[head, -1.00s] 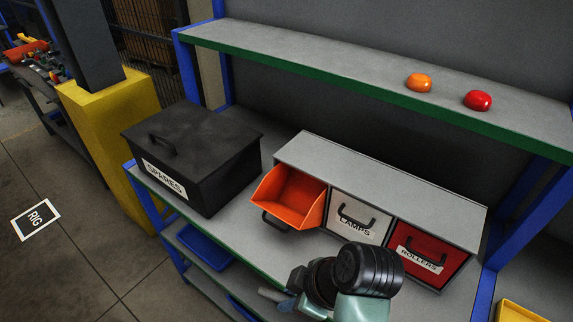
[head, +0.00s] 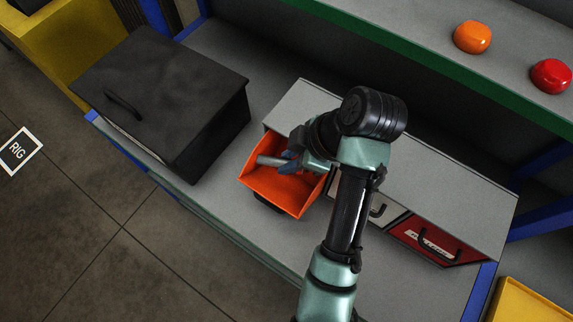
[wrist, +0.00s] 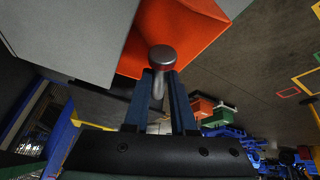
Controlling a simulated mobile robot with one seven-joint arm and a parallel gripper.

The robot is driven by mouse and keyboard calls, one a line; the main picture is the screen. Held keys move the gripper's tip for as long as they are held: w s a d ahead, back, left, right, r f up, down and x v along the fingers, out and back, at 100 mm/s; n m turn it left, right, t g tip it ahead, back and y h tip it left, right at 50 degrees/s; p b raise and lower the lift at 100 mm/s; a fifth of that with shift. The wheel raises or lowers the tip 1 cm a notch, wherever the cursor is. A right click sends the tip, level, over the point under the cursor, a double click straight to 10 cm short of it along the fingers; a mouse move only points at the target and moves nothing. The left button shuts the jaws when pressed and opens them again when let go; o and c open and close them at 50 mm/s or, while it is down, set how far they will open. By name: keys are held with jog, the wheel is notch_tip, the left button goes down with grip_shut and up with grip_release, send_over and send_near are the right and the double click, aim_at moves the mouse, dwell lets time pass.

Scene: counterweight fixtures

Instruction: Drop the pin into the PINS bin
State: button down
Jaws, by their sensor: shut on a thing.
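A grey metal pin (head: 268,160) with a round, wide head is held in my gripper (head: 288,163). The wrist view shows the pin (wrist: 161,58) upright between the two blue fingers of my gripper (wrist: 160,82), head standing past the tips. In the head view the pin lies across the mouth of the tipped-open orange bin (head: 272,190). The orange bin (wrist: 195,35) also fills the upper middle of the wrist view, beyond the pin. The bin's front label is not visible. How high the pin is above the bin floor I cannot tell.
The bin sits in a grey cabinet (head: 300,97) beside a shut white bin (head: 390,222) and a shut red bin (head: 425,240). A black lidded box (head: 165,95) stands left. An orange dome (head: 472,37) and a red dome (head: 550,75) sit on the upper shelf.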

aim_at(279, 185)
notch_tip(279, 185, down, 8)
jog(key=shift+s+r, duration=0.15)
jog(key=shift+f, duration=0.25)
jog(key=shift+f, duration=0.55)
